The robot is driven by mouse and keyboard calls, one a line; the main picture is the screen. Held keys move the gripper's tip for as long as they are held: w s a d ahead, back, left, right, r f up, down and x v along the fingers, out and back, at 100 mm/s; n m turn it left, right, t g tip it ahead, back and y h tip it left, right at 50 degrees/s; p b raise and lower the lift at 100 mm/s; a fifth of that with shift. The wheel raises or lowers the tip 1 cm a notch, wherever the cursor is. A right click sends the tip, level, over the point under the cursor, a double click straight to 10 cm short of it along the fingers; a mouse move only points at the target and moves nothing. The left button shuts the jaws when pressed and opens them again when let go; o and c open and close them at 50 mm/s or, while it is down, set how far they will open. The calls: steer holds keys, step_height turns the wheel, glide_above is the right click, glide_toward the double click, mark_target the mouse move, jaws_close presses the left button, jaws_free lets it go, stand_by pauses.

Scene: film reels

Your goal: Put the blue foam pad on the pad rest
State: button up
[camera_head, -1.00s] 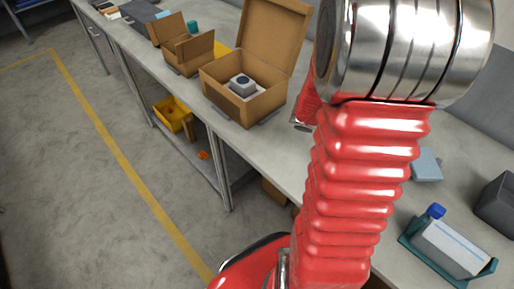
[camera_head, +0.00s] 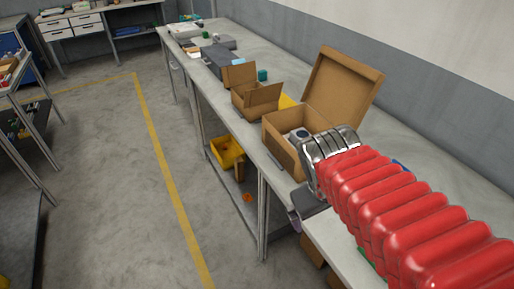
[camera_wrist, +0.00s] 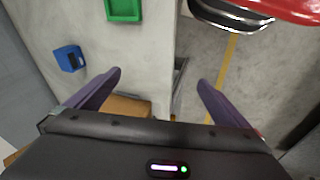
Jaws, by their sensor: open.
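My gripper (camera_wrist: 160,77) is open and empty in the wrist view, its two purple fingers wide apart over the bench's edge. In the head view a purple finger (camera_head: 294,219) shows beside the bench edge, below the large open carton. A blue block-like item (camera_wrist: 70,58) with a darker front lies on the bench at left in the wrist view, apart from the fingers. I cannot tell whether it is the foam pad. A blue patch (camera_head: 400,164) shows behind my arm in the head view. I cannot make out the pad rest.
The large open carton (camera_head: 282,147) holds a grey device (camera_head: 298,134). A smaller carton (camera_head: 246,103) stands farther along the bench. A green tray (camera_wrist: 123,9) lies on the bench in the wrist view. A yellow bin (camera_head: 227,151) sits on the lower shelf.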

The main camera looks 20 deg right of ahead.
steer(key=a+r+m+t+y, duration=0.1)
steer(key=a+r+t+y, duration=0.2)
steer(key=a, duration=0.7)
steer(key=shift+w+r, duration=0.25)
steer(key=shift+r, duration=0.5)
steer(key=shift+d, duration=0.1)
stand_by(2.5)
